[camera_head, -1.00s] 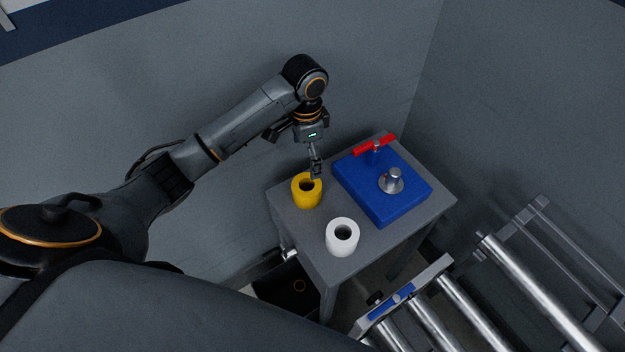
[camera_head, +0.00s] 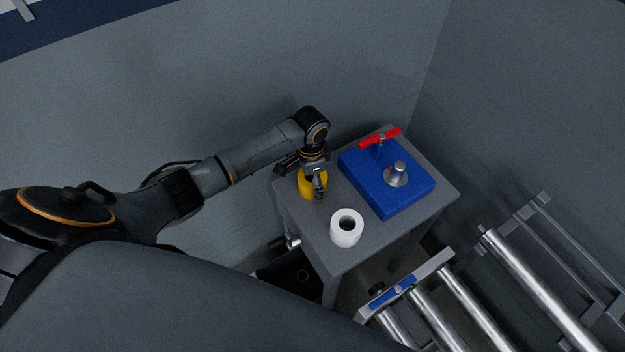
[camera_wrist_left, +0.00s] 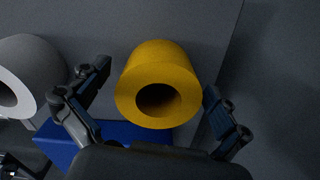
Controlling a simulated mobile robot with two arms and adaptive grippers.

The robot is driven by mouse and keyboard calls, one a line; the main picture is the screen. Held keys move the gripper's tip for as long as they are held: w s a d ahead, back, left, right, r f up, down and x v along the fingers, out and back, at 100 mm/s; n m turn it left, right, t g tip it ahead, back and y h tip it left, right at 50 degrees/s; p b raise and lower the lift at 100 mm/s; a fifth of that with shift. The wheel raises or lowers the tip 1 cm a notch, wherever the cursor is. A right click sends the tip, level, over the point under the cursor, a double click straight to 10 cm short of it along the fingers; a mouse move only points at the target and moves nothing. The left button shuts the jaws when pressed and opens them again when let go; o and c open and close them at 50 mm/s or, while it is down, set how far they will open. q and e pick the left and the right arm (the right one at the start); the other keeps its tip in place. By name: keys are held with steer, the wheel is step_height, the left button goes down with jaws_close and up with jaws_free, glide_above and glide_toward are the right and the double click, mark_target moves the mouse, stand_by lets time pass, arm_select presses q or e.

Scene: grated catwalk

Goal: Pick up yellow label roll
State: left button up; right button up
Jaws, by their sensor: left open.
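The yellow label roll (camera_head: 306,187) stands on the small grey table (camera_head: 362,250), near its left edge. My left gripper (camera_head: 318,190) is lowered at the roll and partly covers it in the head view. In the left wrist view the yellow roll (camera_wrist_left: 158,85) shows its round hole and lies between the two spread fingers of my left gripper (camera_wrist_left: 160,108). Gaps show between the roll and both fingers, so the gripper is open and holds nothing. My right gripper is not in view.
A white roll (camera_head: 346,228) stands on the table in front of the yellow one. A blue block (camera_head: 388,185) with a red handle (camera_head: 380,138) and a metal knob lies to the right. A roller conveyor (camera_head: 455,305) is at lower right. Grey walls stand behind.

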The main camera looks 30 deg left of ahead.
arm_select(q)
steer(key=shift+c, duration=0.8)
steer(key=c, duration=1.2)
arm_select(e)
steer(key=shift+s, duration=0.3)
arm_select(q)
steer(key=shift+r, duration=0.1)
